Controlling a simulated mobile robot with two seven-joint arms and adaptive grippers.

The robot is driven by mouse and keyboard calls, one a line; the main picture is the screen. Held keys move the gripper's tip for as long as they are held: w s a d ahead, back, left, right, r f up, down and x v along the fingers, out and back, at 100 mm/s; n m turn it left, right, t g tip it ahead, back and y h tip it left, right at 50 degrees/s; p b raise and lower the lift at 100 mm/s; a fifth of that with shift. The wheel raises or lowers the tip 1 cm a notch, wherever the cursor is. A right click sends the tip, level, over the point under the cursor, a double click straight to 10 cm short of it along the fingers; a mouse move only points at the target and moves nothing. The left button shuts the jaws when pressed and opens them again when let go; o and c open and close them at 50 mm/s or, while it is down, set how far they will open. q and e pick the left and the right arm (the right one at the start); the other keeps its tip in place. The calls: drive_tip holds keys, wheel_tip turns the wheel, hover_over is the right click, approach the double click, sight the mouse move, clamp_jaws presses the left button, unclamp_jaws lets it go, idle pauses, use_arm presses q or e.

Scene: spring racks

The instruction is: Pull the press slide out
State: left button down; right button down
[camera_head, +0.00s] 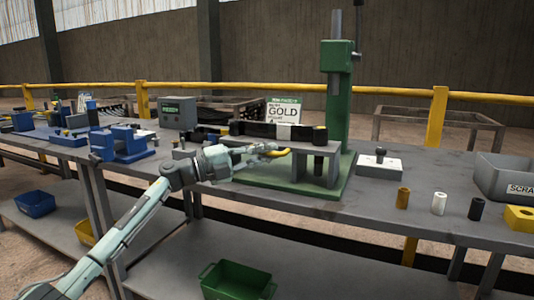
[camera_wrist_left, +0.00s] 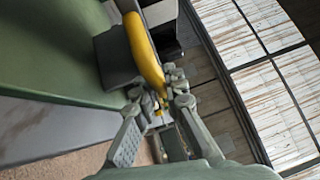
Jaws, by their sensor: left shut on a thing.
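The green press (camera_head: 338,95) stands on its green base plate (camera_head: 345,188) on the bench, with a grey slide housing (camera_head: 318,150) at its front. A yellow handle (camera_head: 274,153) sits at the left of the housing; it also shows in the left wrist view (camera_wrist_left: 145,50), curving in front of a dark grey block (camera_wrist_left: 115,60) that looks like part of the slide. My left gripper (camera_head: 263,153) is shut on the yellow handle, and its fingers (camera_wrist_left: 158,95) meet at the handle's lower end. The fingers hide part of the handle. My right gripper is out of view.
A grey block with a black knob (camera_head: 379,164), several small cylinders (camera_head: 438,203) and a grey scrap bin (camera_head: 505,178) stand on the right. Blue fixtures (camera_head: 125,143) stand on the left.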

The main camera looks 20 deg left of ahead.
use_arm(q)
drive_tip(key=shift+s+d+f, duration=0.1)
drive_tip(key=shift+f, duration=0.1)
drive_tip(key=c, duration=1.6)
unclamp_jaws()
drive_tip(key=shift+s+r, duration=0.15)
drive_tip(key=shift+o, duration=0.2)
drive_tip(key=v, duration=1.2)
